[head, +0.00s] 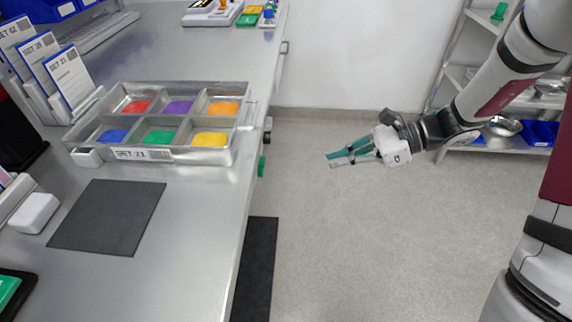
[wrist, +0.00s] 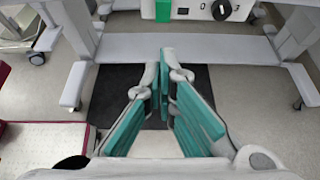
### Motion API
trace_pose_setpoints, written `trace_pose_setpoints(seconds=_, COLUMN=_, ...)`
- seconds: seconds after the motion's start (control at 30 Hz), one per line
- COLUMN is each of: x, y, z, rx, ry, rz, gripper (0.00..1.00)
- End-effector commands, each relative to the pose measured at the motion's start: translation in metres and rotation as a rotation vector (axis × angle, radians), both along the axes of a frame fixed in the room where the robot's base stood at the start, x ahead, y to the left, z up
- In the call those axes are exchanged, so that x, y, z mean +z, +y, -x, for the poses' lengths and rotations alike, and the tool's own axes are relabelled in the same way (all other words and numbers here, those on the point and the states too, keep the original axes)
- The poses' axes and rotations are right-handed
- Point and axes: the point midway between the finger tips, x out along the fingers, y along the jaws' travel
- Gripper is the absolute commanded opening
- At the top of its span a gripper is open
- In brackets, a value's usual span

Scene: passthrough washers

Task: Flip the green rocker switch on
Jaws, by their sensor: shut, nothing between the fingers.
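The green rocker switch (head: 262,166) shows edge-on at the bench's right side in the head view. In the wrist view a green piece, the switch (wrist: 163,10), sits on a pale panel at the top edge, cut off by the frame. Whether it is on or off cannot be told. My gripper (head: 331,160) has teal fingers and points left toward the bench, out over the floor and apart from the switch. In the wrist view my gripper (wrist: 166,75) has its fingertips together with nothing between them, below the switch in the picture.
A black knob (wrist: 221,9) sits right of the switch on the panel, and also shows in the head view (head: 267,124). The metal bench (head: 195,200) carries a tray of coloured compartments (head: 90,153). A dark mat (head: 262,255) lies on the floor. Shelves (head: 455,75) stand at the right.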

Motion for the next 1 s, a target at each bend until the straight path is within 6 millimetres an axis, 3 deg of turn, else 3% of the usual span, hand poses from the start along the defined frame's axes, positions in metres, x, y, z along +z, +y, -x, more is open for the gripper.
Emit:
trace_pose_setpoints(seconds=0.27, x=-0.014, y=0.027, z=0.000, rx=0.006, ry=0.002, rz=-0.001, gripper=0.00)
trace_pose_setpoints(seconds=0.63, x=-0.046, y=0.091, z=-0.002, rx=0.006, ry=0.002, rz=-0.001, gripper=0.00)
trace_pose_setpoints(seconds=0.8, x=-0.037, y=0.113, z=-0.003, rx=0.004, ry=-0.002, rz=0.000, gripper=0.00)
trace_pose_setpoints(seconds=1.0, x=-0.033, y=0.126, z=-0.004, rx=0.003, ry=-0.001, rz=0.001, gripper=0.00)
